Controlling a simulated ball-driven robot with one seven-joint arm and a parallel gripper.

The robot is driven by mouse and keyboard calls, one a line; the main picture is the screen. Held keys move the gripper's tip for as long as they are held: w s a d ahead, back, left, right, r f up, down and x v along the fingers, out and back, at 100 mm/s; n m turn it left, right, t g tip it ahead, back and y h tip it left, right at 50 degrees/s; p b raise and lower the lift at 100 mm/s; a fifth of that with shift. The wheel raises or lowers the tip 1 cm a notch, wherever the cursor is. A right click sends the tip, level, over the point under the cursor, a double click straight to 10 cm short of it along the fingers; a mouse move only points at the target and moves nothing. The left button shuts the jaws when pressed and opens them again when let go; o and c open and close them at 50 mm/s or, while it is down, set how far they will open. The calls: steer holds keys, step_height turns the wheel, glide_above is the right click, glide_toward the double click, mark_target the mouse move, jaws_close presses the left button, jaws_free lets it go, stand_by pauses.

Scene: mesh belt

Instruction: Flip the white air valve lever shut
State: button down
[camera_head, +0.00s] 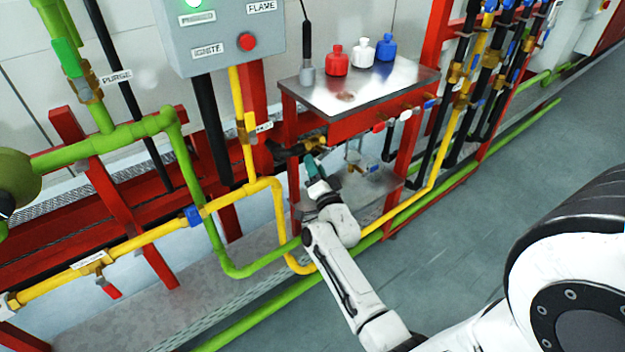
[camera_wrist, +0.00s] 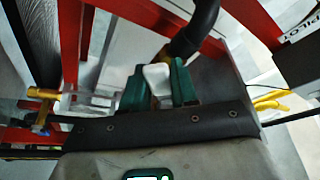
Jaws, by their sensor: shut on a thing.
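A white lever (camera_wrist: 157,79) shows in the wrist view between the two green fingers of my gripper (camera_wrist: 159,88). My gripper is shut on it, with one finger against each side. The lever's lower part is hidden by the fingers and the dark wrist edge. In the head view my gripper (camera_head: 313,168) reaches under the left end of the metal bench, close to a dark pipe with a brass fitting (camera_head: 313,144). The gripped lever cannot be made out there.
The metal bench (camera_head: 335,100) carries red, white and blue bottles. Red, white (camera_head: 405,114) and blue handles line its front. A yellow pipe (camera_head: 268,186) and green pipes run beside my arm. A black pipe (camera_wrist: 205,28) is just beyond the lever. The floor (camera_head: 500,190) at right is clear.

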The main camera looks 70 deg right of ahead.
steer(key=f+n+b, duration=0.1)
steer(key=b, duration=0.1)
steer(key=n+t+b, duration=0.1)
steer(key=b, duration=0.1)
steer(key=shift+s+d+f+n+b, duration=0.2)
steer(key=shift+d+f+n+b, duration=0.1)
steer(key=shift+f+n, duration=0.1)
steer(key=shift+s+d+n+t+y+b, duration=0.35)
steer(key=shift+n+t+y, duration=0.35)
steer(key=shift+n, duration=1.15)
steer(key=shift+s+d+n+t+y+b, duration=0.25)
steer(key=shift+d+n+t+y, duration=0.4)
steer(key=shift+n, duration=1.15)
steer(key=shift+s+d+n+t+y+b, duration=0.2)
steer(key=shift+n+t+y+b, duration=0.5)
steer(key=shift+n, duration=1.15)
steer(key=shift+t+p, duration=0.25)
steer(key=shift+p, duration=0.05)
steer(key=c, duration=1)
jaws_free()
steer(key=shift+d+r, duration=0.1)
steer(key=shift+o, duration=0.2)
steer(key=v, duration=1)
steer(key=shift+s+a+f+p, duration=0.2)
steer(key=shift+s+f+p, duration=0.05)
steer(key=shift+p, duration=0.05)
